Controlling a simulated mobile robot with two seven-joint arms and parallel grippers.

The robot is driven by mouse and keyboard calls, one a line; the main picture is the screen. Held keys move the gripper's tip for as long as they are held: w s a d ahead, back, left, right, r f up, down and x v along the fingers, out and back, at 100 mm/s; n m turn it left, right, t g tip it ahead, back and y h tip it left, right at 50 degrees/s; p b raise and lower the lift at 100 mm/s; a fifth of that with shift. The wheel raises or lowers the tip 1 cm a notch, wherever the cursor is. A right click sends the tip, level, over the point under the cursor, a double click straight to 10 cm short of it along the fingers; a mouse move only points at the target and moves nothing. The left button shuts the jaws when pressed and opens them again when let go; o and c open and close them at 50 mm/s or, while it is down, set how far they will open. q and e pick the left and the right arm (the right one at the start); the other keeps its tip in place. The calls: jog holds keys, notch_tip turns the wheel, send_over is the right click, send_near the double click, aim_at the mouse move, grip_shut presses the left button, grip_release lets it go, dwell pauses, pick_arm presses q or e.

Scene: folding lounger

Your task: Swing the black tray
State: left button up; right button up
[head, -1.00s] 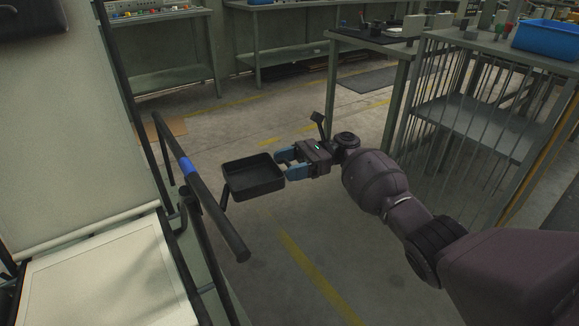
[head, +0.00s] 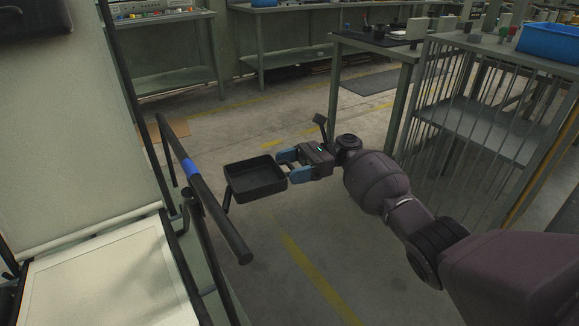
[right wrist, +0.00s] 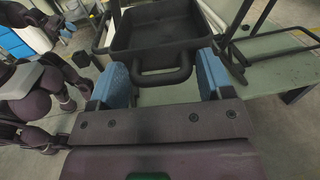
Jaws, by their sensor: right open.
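The black tray (head: 256,178) is a shallow open box beside the lounger's black armrest bar (head: 206,192) in the head view. My right gripper (head: 284,166) is open at the tray's right side, its blue fingers pointing at it. In the right wrist view the tray (right wrist: 160,30) has a looped handle (right wrist: 161,76) on its near side. The handle lies between the two spread blue fingers (right wrist: 164,84), with a gap on each side. My left gripper is out of view.
The lounger's pale seat (head: 110,280) and tall backrest (head: 55,130) fill the left. A barred metal rack (head: 480,130) with a blue bin (head: 549,42) stands at the right. Workbenches (head: 165,50) line the back. The floor around the tray is clear.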

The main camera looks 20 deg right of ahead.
jog(key=d, duration=1)
jog(key=shift+d+b, duration=0.2)
jog(key=shift+b, duration=0.25)
